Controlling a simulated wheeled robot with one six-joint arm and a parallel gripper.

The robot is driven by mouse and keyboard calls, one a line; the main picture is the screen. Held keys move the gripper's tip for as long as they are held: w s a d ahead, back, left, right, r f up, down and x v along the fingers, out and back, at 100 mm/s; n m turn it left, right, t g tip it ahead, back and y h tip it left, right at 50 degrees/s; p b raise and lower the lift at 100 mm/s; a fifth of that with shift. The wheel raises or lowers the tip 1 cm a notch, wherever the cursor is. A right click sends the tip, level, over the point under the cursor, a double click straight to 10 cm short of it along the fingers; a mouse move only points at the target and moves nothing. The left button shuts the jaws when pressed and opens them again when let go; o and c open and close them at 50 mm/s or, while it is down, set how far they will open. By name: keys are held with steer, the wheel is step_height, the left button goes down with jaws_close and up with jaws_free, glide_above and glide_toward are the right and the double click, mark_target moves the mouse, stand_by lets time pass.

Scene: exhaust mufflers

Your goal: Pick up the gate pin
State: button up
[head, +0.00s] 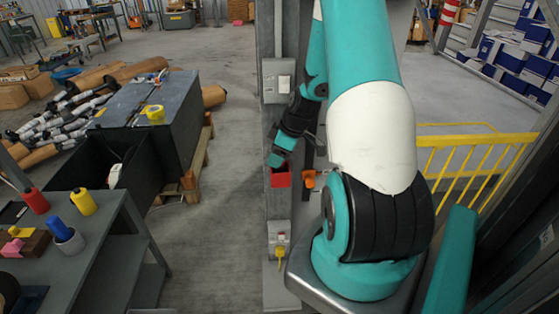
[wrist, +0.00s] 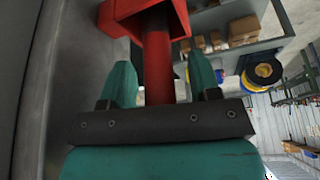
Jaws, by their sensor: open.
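In the wrist view a red upright shaft (wrist: 158,68), which looks like the gate pin, stands between the two teal fingers of my gripper (wrist: 161,80). The fingers are open, with a gap on each side of it. The shaft's upper end runs into a wider red holder or bracket (wrist: 118,14); its lower end is hidden behind my gripper's dark palm. In the head view my gripper (head: 279,157) is just above the red holder (head: 281,179) on the grey post; the shaft cannot be made out there.
The grey post (head: 272,215) stands close by my arm, with a grey switch box (head: 276,80) above and a small yellow item (head: 280,256) low down. An orange part (head: 309,180) is right of the holder.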

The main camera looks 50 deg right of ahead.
steer(key=shift+c, duration=0.5)
jaws_close()
steer(key=shift+r, duration=0.1)
